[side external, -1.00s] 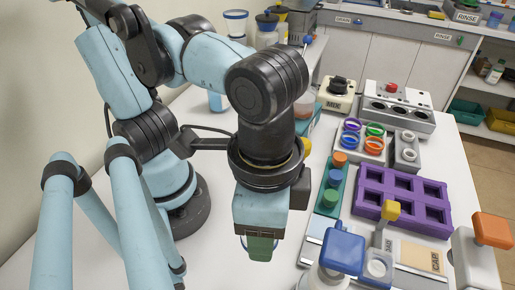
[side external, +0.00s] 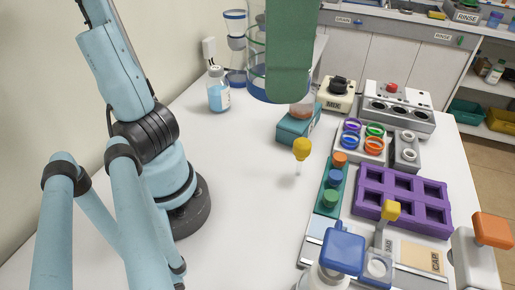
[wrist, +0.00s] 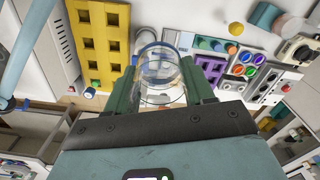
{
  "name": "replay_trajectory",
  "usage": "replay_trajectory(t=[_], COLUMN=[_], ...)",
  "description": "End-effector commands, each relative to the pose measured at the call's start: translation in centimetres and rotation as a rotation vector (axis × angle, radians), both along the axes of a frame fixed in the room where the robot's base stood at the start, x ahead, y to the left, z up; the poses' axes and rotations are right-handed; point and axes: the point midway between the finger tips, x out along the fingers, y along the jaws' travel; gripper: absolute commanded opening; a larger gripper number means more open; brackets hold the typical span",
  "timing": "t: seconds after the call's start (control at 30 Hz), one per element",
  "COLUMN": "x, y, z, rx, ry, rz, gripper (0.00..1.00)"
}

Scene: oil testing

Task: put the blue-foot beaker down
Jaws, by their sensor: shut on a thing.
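The blue-foot beaker (side external: 256,50) is clear glass with a blue ring at its base. It hangs high at the top of the side external view, partly hidden by a green finger of my gripper (side external: 289,52). In the wrist view the beaker (wrist: 161,78) sits between the two green fingers of my gripper (wrist: 161,88), which is shut on it. The beaker is up in the air, clear of the table (side external: 240,215). Its upper part is cut off in the side external view.
A blue-labelled bottle (side external: 218,92) stands at the back left. A yellow-topped dropper (side external: 302,152) and a teal box (side external: 296,128) stand mid-table. A purple rack (side external: 402,200) and a green strip of coloured caps (side external: 331,185) are at right. The table's left middle is clear.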

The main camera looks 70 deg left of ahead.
Motion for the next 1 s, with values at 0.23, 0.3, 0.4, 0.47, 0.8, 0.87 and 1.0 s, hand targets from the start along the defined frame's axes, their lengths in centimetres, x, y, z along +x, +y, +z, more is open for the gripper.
replay_trajectory(t=[0.23,0.3,0.4,0.47,0.8,0.87,1.0], x=[4.2,5.5,7.2,8.1,11.3,11.6,11.7], y=[3.2,4.4,6.5,7.9,16.4,18.0,21.9], z=[0.0,0.0,-0.1,-0.1,-0.1,-0.1,-0.1], rx=[0.0,0.0,0.0,0.0,0.0,0.0,0.0], ry=[0.0,0.0,0.0,0.0,0.0,0.0,0.0], rz=[0.189,0.253,0.348,0.404,0.723,0.779,0.91], gripper=[0.23,0.23,0.23,0.23,0.23,0.23,0.23])
